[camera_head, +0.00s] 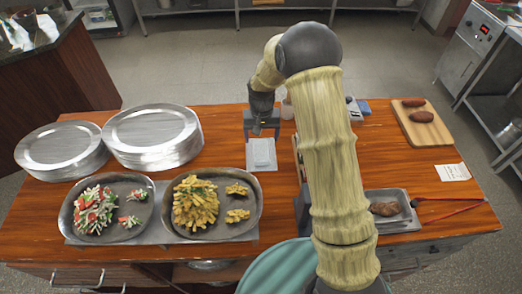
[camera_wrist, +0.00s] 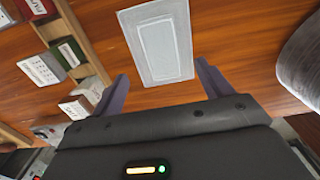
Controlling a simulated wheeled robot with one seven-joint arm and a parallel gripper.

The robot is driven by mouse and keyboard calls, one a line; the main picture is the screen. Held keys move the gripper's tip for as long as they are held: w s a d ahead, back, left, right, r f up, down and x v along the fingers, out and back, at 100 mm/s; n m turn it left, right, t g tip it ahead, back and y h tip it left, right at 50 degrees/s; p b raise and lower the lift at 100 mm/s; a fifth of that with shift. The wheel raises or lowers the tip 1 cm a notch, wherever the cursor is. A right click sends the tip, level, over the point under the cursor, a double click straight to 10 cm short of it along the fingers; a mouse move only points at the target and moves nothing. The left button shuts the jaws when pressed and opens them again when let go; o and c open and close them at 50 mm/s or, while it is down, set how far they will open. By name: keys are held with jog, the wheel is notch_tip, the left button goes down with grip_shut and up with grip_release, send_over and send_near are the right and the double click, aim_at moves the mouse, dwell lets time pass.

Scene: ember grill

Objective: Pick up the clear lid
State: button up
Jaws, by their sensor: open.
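The clear lid (camera_head: 261,155) looks like a pale, translucent rectangle with a raised inner panel. It lies on the wooden table near the middle. In the wrist view the lid (camera_wrist: 158,42) shows just beyond my fingers, slightly askew. My gripper (camera_head: 262,129) is on the far side of the lid in the head view, with its two fingers spread apart. In the wrist view my gripper (camera_wrist: 161,76) is open and empty, and the lid's near end lies between the fingertip lines. I cannot tell the exact height of the fingers above the lid.
Metal plate stacks (camera_head: 152,132) stand left of the lid. A pan of fries (camera_head: 250,212) and a pan of mixed vegetables (camera_head: 145,208) sit in front. A wooden rack with small boxes (camera_wrist: 75,50) stands on the other side. Bare wood surrounds the lid.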

aim_at(261, 150)
jog(key=shift+f, duration=0.85)
jog(key=shift+a+f+p, duration=0.1)
jog(key=shift+f+p, duration=1.45)
jog(key=shift+f, duration=1.05)
jog(key=c, duration=1.1)
jog(key=shift+o, duration=0.2)
notch_tip(261, 150, up, 10)
jog(key=b, duration=0.3)
